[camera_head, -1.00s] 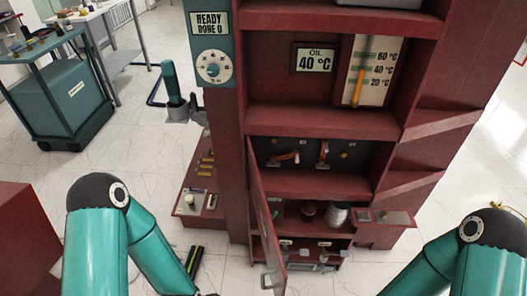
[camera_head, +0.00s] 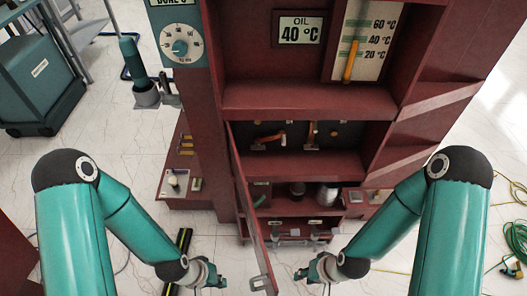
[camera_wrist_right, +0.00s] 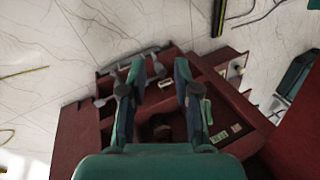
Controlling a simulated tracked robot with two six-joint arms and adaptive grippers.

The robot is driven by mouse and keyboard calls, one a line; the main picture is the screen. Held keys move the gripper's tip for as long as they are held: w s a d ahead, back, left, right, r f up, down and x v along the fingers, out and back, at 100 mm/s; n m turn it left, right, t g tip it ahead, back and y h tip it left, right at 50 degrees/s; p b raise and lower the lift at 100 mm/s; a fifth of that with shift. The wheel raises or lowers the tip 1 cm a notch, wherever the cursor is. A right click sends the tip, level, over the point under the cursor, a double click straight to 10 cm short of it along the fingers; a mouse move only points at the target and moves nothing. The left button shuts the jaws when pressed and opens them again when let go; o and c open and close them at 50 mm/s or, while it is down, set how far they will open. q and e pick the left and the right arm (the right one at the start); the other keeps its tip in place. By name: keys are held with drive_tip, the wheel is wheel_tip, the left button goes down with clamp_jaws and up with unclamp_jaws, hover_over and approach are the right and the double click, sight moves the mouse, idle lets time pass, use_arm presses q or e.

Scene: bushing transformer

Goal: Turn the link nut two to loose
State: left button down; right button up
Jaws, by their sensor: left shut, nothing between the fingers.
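Two copper-coloured links sit in the dark middle compartment of the red cabinet: a left link (camera_head: 268,138) lying slanted and a right link (camera_head: 311,134) standing nearly upright. Small fasteners show around them, too small to tell which is link nut two. My left gripper (camera_head: 217,277) is low in front of the cabinet, left of its open door, shut and empty. My right gripper (camera_head: 304,273) is low, right of the door's lower end, apart from the links. In the right wrist view its two fingers (camera_wrist_right: 158,78) are spread, with nothing between them.
The open cabinet door (camera_head: 251,210) juts out between my grippers. A lower shelf holds a ribbed pale cylinder (camera_head: 327,194) and a dark one (camera_head: 297,189). A side shelf (camera_head: 366,199) sticks out at right. A dial (camera_head: 180,47) is upper left. Cables (camera_head: 515,245) lie on the floor at right.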

drive_tip(key=w+f+m+t+b, duration=0.3)
drive_tip(key=w+t+b, duration=0.3)
drive_tip(key=w, duration=0.6)
drive_tip(key=m+t+y+b, duration=0.5)
drive_tip(key=y+b, duration=0.4)
drive_tip(key=b, duration=0.7)
approach(258, 147)
drive_tip(key=shift+n+t, duration=0.4)
drive_tip(key=shift+n, duration=0.3)
drive_tip(key=x, duration=0.2)
drive_tip(key=b+x, duration=0.1)
drive_tip(key=x, duration=0.2)
drive_tip(key=f+b+x, duration=0.1)
drive_tip(key=x, duration=0.2)
drive_tip(key=shift+s+a, duration=0.1)
drive_tip(key=shift+s, duration=0.1)
